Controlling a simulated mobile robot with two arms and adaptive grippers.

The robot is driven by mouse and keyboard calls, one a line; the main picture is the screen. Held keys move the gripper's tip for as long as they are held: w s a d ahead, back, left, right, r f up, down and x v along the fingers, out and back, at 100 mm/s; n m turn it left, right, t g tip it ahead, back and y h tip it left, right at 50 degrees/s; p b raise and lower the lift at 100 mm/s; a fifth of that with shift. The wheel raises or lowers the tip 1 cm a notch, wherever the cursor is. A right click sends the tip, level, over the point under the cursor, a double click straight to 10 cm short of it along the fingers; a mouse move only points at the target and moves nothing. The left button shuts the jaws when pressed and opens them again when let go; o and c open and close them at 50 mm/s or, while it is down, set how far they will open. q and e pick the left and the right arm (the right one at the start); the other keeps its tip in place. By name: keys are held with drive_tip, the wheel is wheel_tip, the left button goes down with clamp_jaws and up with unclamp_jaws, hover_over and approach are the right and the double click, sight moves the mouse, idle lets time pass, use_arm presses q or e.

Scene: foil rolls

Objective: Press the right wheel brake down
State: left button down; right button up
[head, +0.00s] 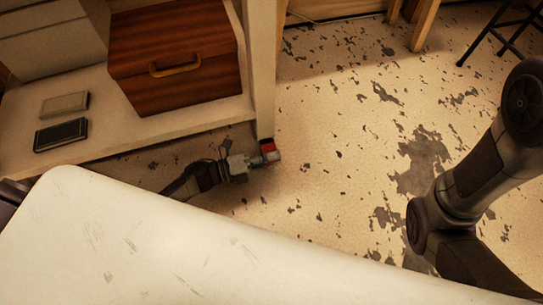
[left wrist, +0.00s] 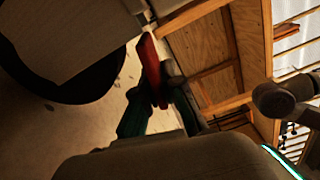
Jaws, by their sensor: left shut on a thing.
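A small red lever (head: 268,146), which looks like the wheel brake, shows at the foot of the shelf unit's front post in the head view. My left gripper (head: 249,163) reaches it from the left, low near the floor. In the left wrist view the red lever (left wrist: 151,62) stands between the dark fingers of my left gripper (left wrist: 154,88), which is shut on it. The wheel under the lever cannot be made out clearly, and I cannot tell how far down the lever is. My right gripper is out of view.
A white shelf unit (head: 205,127) holds a brown wooden box (head: 175,50) and two small flat items. A pale surface (head: 150,245) fills the front. Dark stool legs (head: 490,40) stand at the far right. The patchy floor (head: 325,130) between is clear.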

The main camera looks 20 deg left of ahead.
use_arm(q)
drive_tip(key=shift+w+f+m+b, duration=0.1)
drive_tip(key=shift+f+m+b, duration=0.55)
drive_tip(key=shift+m+b, duration=0.35)
drive_tip(key=shift+a+f+m, duration=0.1)
drive_tip(key=shift+a+m, duration=0.05)
drive_tip(key=shift+m, duration=0.55)
drive_tip(key=c, duration=1.3)
unclamp_jaws()
drive_tip(key=shift+w, duration=0.1)
